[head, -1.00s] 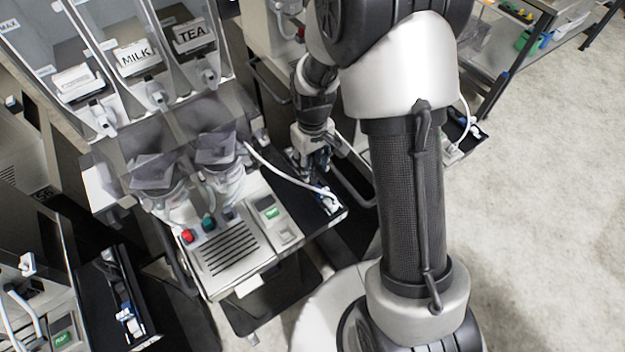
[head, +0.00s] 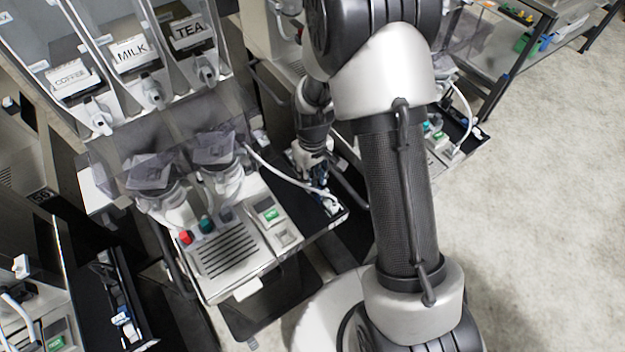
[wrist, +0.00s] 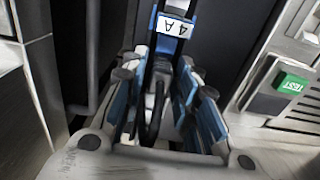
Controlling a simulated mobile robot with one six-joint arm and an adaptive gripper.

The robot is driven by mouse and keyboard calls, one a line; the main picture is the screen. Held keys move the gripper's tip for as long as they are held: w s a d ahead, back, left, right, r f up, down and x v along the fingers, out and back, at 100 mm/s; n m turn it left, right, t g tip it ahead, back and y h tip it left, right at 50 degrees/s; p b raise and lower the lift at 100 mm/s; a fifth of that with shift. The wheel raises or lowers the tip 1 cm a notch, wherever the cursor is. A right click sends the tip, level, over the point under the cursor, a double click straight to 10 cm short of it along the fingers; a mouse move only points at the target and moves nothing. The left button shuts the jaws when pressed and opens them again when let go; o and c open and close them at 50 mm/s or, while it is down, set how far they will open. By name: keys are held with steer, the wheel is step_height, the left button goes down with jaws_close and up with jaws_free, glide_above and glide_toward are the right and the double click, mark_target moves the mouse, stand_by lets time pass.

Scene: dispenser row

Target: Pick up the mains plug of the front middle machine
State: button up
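The front middle machine (head: 225,262) has a grey tray with a drip grille, a red and a green button and a green-lit panel. Its white cable (head: 275,172) runs right to a small white plug (head: 332,205) at the black right-hand ledge. My gripper (head: 320,188) is just above and behind that plug, pointing down. In the wrist view its blue-padded fingers (wrist: 165,105) stand apart on either side of a dark, narrow shape. I cannot tell whether this is part of the plug or its holder. Beyond the fingertips is a blue part with a white "4 A" label (wrist: 175,26).
The COFFEE, MILK and TEA hoppers (head: 130,52) rise behind the tray. A neighbouring machine (head: 30,310) is at the lower left, with another black ledge (head: 118,300) beside it. Another machine (head: 445,140) is behind my arm. Open floor (head: 540,200) lies to the right.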

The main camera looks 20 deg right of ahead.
mark_target(312, 176)
jaws_close()
steer(key=shift+r, duration=0.15)
step_height(312, 176, up, 20)
steer(key=p, duration=0.4)
steer(key=shift+r+p, duration=1)
stand_by(1.1)
step_height(312, 176, up, 3)
steer(key=shift+f+p, duration=0.1)
steer(key=shift+p, duration=1.05)
